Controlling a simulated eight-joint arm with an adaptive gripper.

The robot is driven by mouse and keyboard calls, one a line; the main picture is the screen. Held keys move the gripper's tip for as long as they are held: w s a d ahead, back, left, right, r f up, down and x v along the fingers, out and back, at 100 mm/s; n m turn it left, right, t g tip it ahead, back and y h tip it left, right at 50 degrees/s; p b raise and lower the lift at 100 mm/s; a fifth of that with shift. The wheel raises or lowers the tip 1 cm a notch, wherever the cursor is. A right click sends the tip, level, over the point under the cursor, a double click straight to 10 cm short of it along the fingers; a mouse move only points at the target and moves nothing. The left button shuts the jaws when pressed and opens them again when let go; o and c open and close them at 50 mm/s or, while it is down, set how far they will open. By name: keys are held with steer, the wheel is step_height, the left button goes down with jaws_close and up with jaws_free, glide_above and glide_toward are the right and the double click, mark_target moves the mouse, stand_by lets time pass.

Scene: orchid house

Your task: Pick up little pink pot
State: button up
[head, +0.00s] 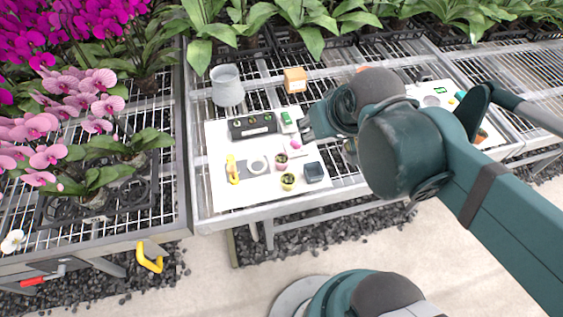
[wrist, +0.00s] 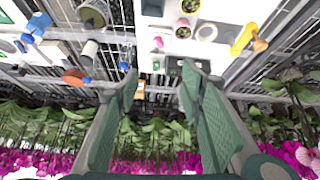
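A little pink pot (head: 281,162) with a small green plant stands on the white sheet (head: 222,190) on the wire bench; in the wrist view this pot (wrist: 182,31) is near the top, right of centre. A yellow-green pot (head: 288,183) with a plant stands just in front of it. A bright pink item (head: 295,144) lies behind and to the right of the pink pot. My gripper (head: 306,127) is above the back right of the sheet, apart from the pot. In the wrist view my gripper (wrist: 159,80) is open, with nothing between its fingers.
A white ring (head: 258,165) and a yellow-handled tool (head: 232,170) lie left of the pot. A dark blue tray (head: 314,172) is to its right. A dark block (head: 252,126) and a grey vase (head: 227,86) are behind. Pink orchids (head: 75,100) crowd the left bench.

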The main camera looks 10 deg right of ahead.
steer(key=shift+w+a+f+n+g, duration=0.6)
steer(key=shift+w+f+n, duration=0.3)
steer(key=shift+w+n, duration=0.5)
steer(key=n+g+p, duration=0.3)
steer(key=n+g, duration=0.2)
steer(key=n, duration=0.5)
glide_above(282, 159)
step_height(282, 159, down, 15)
steer(key=shift+w+a+f+n, duration=0.15)
steer(key=shift+f+n, duration=0.15)
steer(key=shift+f, duration=0.25)
steer(key=shift+s+a+f+n, duration=0.1)
steer(key=shift+f+n, duration=0.2)
steer(key=shift+f, duration=0.2)
steer(key=shift+f+b, duration=0.35)
steer(key=shift+f, duration=0.95)
steer(key=shift+d+f+b, duration=0.15)
steer(key=shift+f+b, duration=0.75)
steer(key=shift+f, duration=1.7)
